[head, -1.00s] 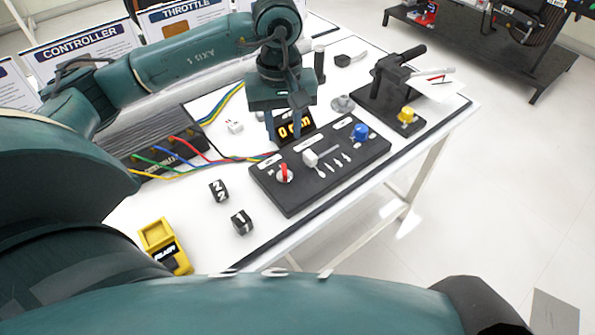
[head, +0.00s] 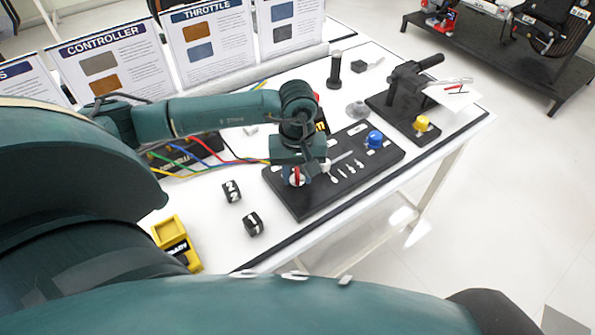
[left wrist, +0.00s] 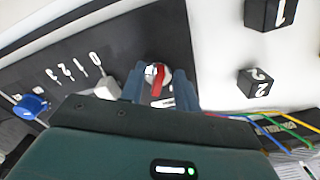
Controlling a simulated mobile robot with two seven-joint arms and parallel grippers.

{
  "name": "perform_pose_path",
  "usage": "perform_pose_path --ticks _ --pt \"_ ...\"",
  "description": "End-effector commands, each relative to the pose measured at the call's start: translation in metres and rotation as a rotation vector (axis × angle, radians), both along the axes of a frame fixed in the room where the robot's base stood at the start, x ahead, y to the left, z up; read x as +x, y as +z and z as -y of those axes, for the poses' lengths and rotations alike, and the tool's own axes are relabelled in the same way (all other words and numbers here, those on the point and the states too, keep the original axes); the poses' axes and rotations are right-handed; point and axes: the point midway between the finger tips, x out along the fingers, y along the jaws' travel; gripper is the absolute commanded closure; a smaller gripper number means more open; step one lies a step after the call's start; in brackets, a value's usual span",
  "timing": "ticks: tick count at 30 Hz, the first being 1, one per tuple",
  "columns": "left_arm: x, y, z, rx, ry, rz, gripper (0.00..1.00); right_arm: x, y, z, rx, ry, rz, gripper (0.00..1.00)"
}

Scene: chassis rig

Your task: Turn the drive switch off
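The black control panel (head: 312,204) lies on the white table. A red-levered rotary switch (head: 297,178) is at its left end, and I take this for the drive switch. It also shows in the left wrist view (left wrist: 158,76), red lever on a pale round base. My left gripper (head: 298,180) is low over that end of the panel. In the left wrist view its two blue fingers (left wrist: 158,88) stand on either side of the red lever, with gaps visible on both sides. My right gripper is not in view.
A white lever (left wrist: 107,88) and a blue knob (head: 375,139) are on the same panel. Black number blocks (head: 252,224) and a yellow device (head: 177,243) stand to the left. A black stand with a yellow knob (head: 421,123) is at the right. Coloured wires run behind my gripper.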

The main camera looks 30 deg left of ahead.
Motion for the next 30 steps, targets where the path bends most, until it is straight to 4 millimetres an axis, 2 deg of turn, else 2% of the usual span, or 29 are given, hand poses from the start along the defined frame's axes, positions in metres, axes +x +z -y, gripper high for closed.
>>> perform_pose_path --ticks 6,18,30 --pt "0.0 -0.0002 0.0001 0.0 0.0 0.0 0.69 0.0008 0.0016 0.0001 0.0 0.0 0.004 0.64" --pt "0.0001 0.0003 0.0002 -0.001 0.001 0.0 1.0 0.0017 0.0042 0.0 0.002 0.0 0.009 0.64" --pt "0.0005 -0.0002 0.0004 -0.001 0.027 0.001 1.0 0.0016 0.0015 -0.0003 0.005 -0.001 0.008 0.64"
